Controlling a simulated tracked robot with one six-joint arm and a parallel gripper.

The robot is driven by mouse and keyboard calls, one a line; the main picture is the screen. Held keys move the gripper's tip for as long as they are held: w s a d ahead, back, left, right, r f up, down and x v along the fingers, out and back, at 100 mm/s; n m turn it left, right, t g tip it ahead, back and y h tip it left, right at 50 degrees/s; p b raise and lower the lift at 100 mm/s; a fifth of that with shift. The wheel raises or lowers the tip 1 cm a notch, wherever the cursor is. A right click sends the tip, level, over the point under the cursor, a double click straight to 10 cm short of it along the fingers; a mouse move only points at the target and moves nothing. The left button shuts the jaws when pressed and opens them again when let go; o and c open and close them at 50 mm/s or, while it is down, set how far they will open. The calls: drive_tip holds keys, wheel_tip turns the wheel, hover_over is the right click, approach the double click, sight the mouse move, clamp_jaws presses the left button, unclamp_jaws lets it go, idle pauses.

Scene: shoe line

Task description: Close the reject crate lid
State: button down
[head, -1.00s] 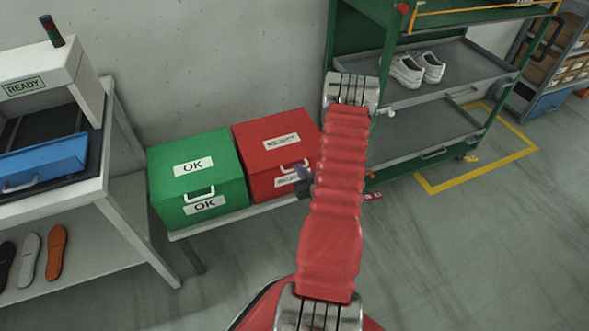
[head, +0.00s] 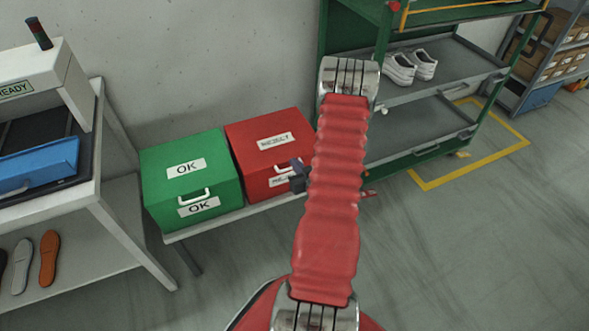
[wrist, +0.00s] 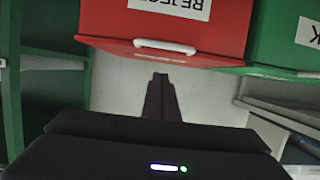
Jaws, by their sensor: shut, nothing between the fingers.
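The red reject crate (head: 262,163) stands on a low bench beside the green crate. Its lid (head: 258,130), labelled REJECT, looks down and level on the crate in the head view. In the wrist view the lid (wrist: 110,18) and its white handle (wrist: 164,46) appear upside down. My gripper (head: 297,175) is in front of the crate's right front, covering part of the front label and the handle area. In the wrist view my gripper (wrist: 160,78) shows as dark fingers together, empty, just short of the handle, with a small gap. My red arm hides the crate's right side.
The green OK crate (head: 192,150) is directly left, also with its lid down. A green rack (head: 430,110) with white shoes (head: 410,65) stands to the right. A white workstation (head: 95,195) is at left. The floor (head: 450,260) in front is clear.

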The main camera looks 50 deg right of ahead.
drive_tip(key=s+a, duration=0.5)
drive_tip(key=s, duration=0.3)
drive_tip(key=shift+s+r, duration=0.25)
drive_tip(key=shift+s, duration=0.05)
drive_tip(key=shift+d, duration=0.1)
